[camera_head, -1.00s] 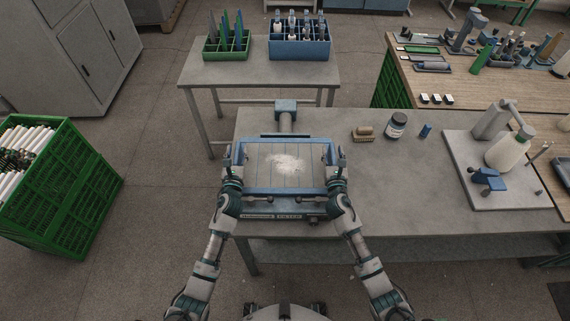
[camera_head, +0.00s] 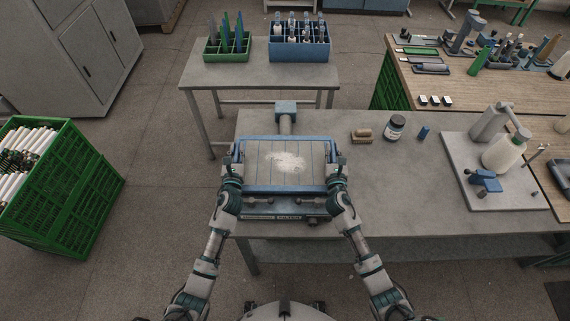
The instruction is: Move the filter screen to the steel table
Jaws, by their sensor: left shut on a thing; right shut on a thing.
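The filter screen (camera_head: 288,188) is a blue rectangular frame with a grey panel and a patch of white fluff on it. It is level at the left end of the grey table, over a device with a blue-capped stub (camera_head: 286,110) behind it. My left gripper (camera_head: 236,166) is shut on the screen's left side. My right gripper (camera_head: 336,166) is shut on its right side. Whether the screen touches what is under it cannot be told. Which table is the steel table is not certain; the long grey table (camera_head: 420,190) carries the device.
A brush (camera_head: 361,135), a jar (camera_head: 395,127) and a small blue item (camera_head: 423,133) stand right of the screen. A winder on a plate (camera_head: 500,170) is further right. A smaller table (camera_head: 260,77) behind holds a green crate (camera_head: 227,48) and a blue crate (camera_head: 300,47). A green crate (camera_head: 75,205) stands left.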

